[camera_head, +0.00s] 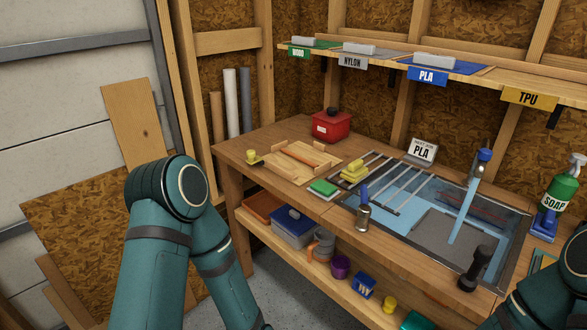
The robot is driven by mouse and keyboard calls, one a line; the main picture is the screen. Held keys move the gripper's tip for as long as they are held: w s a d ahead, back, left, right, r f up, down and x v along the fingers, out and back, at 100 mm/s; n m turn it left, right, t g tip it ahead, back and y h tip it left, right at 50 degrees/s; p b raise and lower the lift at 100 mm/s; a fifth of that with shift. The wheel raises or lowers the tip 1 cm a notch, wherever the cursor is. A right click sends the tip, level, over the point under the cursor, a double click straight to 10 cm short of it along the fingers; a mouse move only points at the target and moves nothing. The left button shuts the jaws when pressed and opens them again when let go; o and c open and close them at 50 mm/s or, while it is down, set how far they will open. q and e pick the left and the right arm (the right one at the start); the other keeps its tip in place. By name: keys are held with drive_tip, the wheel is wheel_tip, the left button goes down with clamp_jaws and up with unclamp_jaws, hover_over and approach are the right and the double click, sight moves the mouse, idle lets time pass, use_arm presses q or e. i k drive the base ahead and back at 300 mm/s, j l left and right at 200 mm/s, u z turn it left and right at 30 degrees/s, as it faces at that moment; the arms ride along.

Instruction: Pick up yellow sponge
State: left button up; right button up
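A yellow block that looks like the sponge (354,172) sits on the workbench at the left end of the metal rack bars. It appears to have two layers; I cannot tell whether it is one piece or two. My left arm rises at the lower left and bends back down, and its gripper is out of the frame. Part of my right arm shows at the lower right corner, and its gripper is also out of the frame. Neither arm visibly touches the yellow block.
A red box (331,126) stands behind. A labelled shelf (470,76) overhangs the back.

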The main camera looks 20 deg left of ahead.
sight(355, 171)
drive_tip(key=i+j+u, duration=0.1)
drive_tip(key=u, duration=0.25)
drive_tip(key=i+u, duration=0.25)
drive_tip(key=u, duration=0.15)
drive_tip(key=i+u, duration=0.2)
drive_tip(key=u, duration=0.15)
